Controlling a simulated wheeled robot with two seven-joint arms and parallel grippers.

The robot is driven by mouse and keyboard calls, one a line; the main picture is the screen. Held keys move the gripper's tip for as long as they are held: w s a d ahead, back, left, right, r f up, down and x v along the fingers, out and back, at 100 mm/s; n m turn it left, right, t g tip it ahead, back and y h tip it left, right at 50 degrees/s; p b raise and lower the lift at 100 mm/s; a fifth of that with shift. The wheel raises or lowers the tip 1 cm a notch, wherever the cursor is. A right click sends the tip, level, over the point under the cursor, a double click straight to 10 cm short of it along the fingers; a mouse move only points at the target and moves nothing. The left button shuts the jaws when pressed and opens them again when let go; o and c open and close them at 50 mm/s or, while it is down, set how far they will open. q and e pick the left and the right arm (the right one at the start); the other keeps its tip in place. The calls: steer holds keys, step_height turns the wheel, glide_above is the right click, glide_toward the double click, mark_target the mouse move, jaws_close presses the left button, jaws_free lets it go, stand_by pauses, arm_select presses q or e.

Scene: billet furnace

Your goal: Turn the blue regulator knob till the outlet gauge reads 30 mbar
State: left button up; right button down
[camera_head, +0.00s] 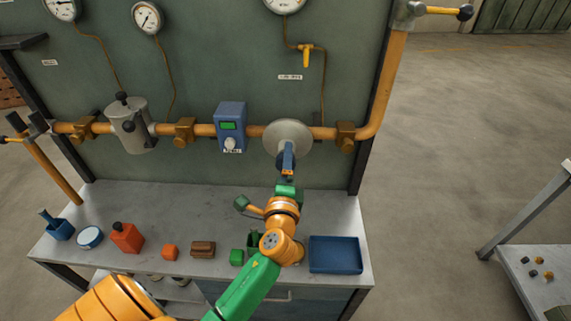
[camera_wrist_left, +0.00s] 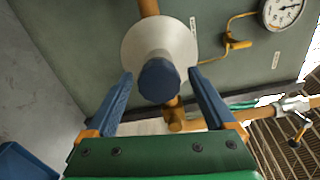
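The blue regulator knob (camera_wrist_left: 158,80) sits in front of a pale round disc (camera_wrist_left: 160,45), which shows on the orange pipe in the head view (camera_head: 288,138). My left gripper (camera_wrist_left: 159,73) is open, with one blue finger on each side of the knob and visible gaps to it. In the head view my left gripper (camera_head: 287,162) reaches up to the disc and mostly hides the knob. A gauge (camera_head: 285,3), cut off at the top edge, is above the disc; it also shows in the wrist view (camera_wrist_left: 283,12). Its reading is too small to tell. My right gripper is not in view.
A small yellow valve handle (camera_head: 306,54) is above the disc. A blue box (camera_head: 231,115) with a green display is left of it. The bench (camera_head: 180,198) holds a blue tray (camera_head: 335,254), a red-orange container (camera_head: 126,238) and small blocks.

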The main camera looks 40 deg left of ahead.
arm_select(q)
steer(key=b+v, duration=0.2)
steer(key=v, duration=0.5)
